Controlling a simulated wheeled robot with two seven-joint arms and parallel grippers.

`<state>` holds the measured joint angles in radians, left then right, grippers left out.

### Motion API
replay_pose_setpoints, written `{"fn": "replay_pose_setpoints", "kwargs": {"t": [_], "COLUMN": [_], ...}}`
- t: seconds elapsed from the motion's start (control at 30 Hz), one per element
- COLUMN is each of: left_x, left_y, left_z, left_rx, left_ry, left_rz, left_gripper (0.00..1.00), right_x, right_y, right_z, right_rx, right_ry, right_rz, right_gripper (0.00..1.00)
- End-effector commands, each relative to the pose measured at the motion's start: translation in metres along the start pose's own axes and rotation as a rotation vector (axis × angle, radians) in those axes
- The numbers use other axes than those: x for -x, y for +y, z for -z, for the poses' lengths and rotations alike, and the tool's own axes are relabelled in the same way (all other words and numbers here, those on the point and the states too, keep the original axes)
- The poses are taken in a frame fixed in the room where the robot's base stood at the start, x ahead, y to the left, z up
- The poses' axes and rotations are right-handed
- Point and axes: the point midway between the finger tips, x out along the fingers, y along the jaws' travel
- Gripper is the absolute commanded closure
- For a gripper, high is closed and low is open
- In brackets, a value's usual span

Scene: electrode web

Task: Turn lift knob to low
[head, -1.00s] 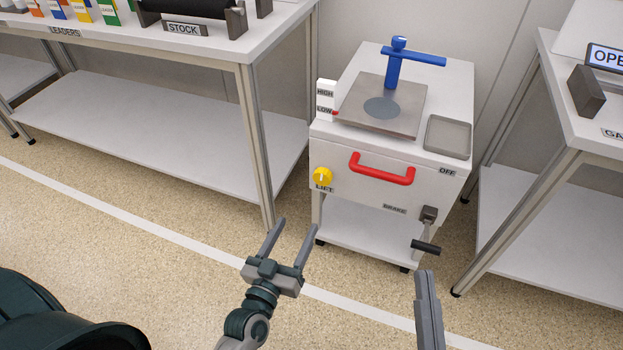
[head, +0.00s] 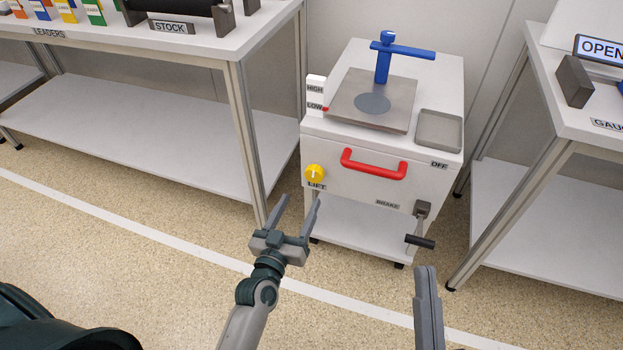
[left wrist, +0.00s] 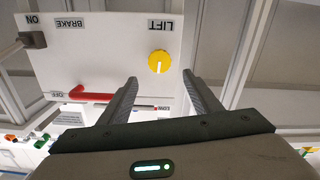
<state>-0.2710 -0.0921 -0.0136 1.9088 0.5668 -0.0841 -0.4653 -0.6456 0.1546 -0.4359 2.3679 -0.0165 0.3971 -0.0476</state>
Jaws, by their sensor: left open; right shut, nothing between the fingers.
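The yellow lift knob (head: 314,173) sits on the front face of the white cart (head: 330,212), above the LIFT label (head: 317,185). Its white mark points upward in the head view. The knob also shows upside down in the left wrist view (left wrist: 159,62), ahead of and between the fingers. My left gripper (head: 298,206) is open and empty, below and in front of the knob, apart from it. It also shows in the left wrist view (left wrist: 160,90). My right gripper (head: 426,275) is shut and empty, at the lower right. The red height pointer (head: 325,109) is at LOW.
A red handle (head: 374,164) sticks out right of the knob. A brake lever (head: 420,240) hangs at the cart's lower right. A blue T-shaped post (head: 383,65) stands on the cart's plate. Tables flank the cart, the stock table (head: 120,155) on the left.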

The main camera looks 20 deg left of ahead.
Motion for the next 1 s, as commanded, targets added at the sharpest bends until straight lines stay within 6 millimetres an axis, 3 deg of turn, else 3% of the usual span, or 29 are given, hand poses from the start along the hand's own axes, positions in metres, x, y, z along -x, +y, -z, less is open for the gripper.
{"fn": "replay_pose_setpoints", "kwargs": {"t": [0.3,0.5,0.7,1.0], "left_x": [-0.057,-0.086,-0.1,-0.103], "left_y": [0.0,0.0,-0.001,0.0], "left_z": [-0.001,-0.001,-0.001,0.0], "left_rx": [0.002,0.001,0.001,0.0], "left_ry": [0.002,0.001,0.0,-0.001], "left_rz": [0.001,0.001,0.001,0.001], "left_gripper": [0.42,0.42,0.42,0.42], "right_x": [-0.008,-0.013,-0.015,-0.017], "right_y": [0.008,0.014,0.017,0.017], "right_z": [0.016,0.026,0.033,0.035], "right_rx": [0.02,0.033,0.04,0.041], "right_ry": [0.114,0.176,0.215,0.226], "right_rz": [0.0,0.0,0.0,0.0], "right_gripper": [1.0,1.0,1.0,1.0]}}
